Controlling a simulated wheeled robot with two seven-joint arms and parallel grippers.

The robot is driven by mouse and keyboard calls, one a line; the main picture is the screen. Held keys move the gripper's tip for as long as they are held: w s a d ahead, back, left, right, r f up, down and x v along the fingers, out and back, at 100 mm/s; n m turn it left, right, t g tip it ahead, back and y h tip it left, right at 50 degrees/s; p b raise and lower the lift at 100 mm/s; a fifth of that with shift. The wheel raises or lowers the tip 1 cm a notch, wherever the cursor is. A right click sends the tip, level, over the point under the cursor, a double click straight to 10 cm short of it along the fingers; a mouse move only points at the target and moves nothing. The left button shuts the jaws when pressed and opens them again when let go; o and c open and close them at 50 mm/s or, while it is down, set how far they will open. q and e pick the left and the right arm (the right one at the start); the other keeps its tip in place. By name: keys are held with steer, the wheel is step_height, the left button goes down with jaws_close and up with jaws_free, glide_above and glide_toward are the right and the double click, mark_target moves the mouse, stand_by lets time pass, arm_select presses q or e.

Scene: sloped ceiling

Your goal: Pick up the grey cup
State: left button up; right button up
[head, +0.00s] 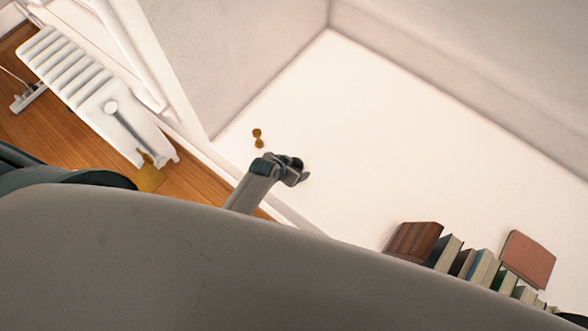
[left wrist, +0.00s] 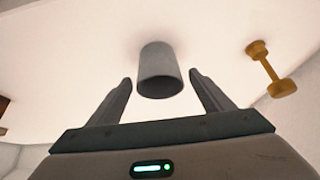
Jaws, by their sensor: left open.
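The grey cup (left wrist: 160,72) is a plain cylinder on the white surface, seen in the left wrist view. My left gripper (head: 295,172) is open and empty over the white surface in the head view. In the left wrist view its two fingers stand apart, one on each side of the cup. The cup shows between and beyond the fingertips, with a visible gap on both sides. In the head view I cannot make out the cup clearly; the gripper seems to hide it. My right gripper is in neither view.
A small gold dumbbell-shaped object (head: 257,138) stands near the gripper; it also shows in the left wrist view (left wrist: 271,70). Several books (head: 482,268) line the lower right. A white radiator (head: 85,85) stands on the wooden floor at left. Much of the white surface (head: 400,130) is clear.

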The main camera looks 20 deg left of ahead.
mark_target(299, 161)
arm_select(q)
steer(key=shift+w+f, duration=0.25)
steer(key=shift+f, duration=0.15)
steer(key=shift+c, duration=0.2)
steer(key=c, duration=1.1)
steer(key=shift+r, duration=0.15)
steer(key=shift+r, duration=0.5)
step_height(299, 161, up, 3)
steer(key=s+d+r, duration=0.2)
steer(key=d, duration=0.1)
steer(key=s+d+r, duration=0.2)
steer(key=s, duration=0.1)
steer(key=s+d+r+b, duration=0.1)
steer(key=s+d+r, duration=0.1)
steer(key=s+d, duration=0.1)
steer(key=shift+d+r, duration=0.3)
steer(key=shift+r, duration=0.1)
